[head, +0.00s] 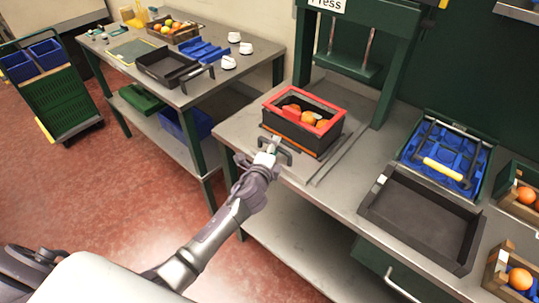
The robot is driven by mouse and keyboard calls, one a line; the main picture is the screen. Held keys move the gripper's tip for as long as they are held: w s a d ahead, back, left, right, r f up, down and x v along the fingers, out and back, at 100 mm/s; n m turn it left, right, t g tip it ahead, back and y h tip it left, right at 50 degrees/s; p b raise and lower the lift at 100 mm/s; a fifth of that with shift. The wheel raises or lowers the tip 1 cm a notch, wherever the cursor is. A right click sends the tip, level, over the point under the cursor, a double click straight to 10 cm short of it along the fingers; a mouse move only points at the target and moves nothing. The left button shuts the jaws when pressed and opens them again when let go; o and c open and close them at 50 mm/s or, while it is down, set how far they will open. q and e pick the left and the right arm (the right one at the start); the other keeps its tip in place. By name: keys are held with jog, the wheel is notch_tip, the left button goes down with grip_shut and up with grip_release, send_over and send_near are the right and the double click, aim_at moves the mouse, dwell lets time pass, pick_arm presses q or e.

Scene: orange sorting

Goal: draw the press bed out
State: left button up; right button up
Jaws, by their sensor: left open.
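The press bed (294,147) is a flat plate with an orange-edged front, low on the metal bench in front of the green press (347,66). A black box with a red rim (324,109) stands on it, with several oranges inside. A dark handle (288,154) sticks out at the bed's front. My left gripper (268,154) is open at the left end of this handle. Whether its fingers are around the handle or only beside it I cannot tell. My right gripper is not in view.
Rails (340,159) run along the bench right of the bed. An empty dark tray (419,214) and a blue-lined crate (457,150) lie further right. Another table (242,57) with trays stands at the back left. Red floor is free at the left.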

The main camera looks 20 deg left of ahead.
pick_arm(q)
jog(key=s+r, duration=0.2)
jog(key=s, duration=0.9)
jog(key=shift+s+d, duration=0.25)
jog(key=shift+s, duration=0.05)
jog(key=s+a+f+n+g+b, duration=0.15)
jog(key=s+f, duration=0.25)
jog(key=f, duration=0.7)
jog(key=s+f+n+g, duration=0.3)
jog(key=s+f, duration=0.1)
jog(key=f, duration=0.6)
jog(key=s+a+f+n+g, duration=0.1)
jog(key=s+f+n+g, duration=0.2)
jog(key=f, duration=0.8)
jog(key=s+f+n+g, duration=0.2)
jog(key=s+f, duration=0.4)
jog(key=s, duration=0.5)
jog(key=s+f+n+g+b, duration=0.1)
jog(key=s+f+n+g, duration=0.2)
jog(key=s+f, duration=0.4)
jog(key=s+f+n+g+b, duration=0.1)
jog(key=s+f, duration=0.5)
jog(key=s, duration=1)
jog(key=shift+a+f+n+g+h, duration=0.15)
jog(key=shift+f+n+g+h, duration=0.2)
jog(key=shift+n+g, duration=0.65)
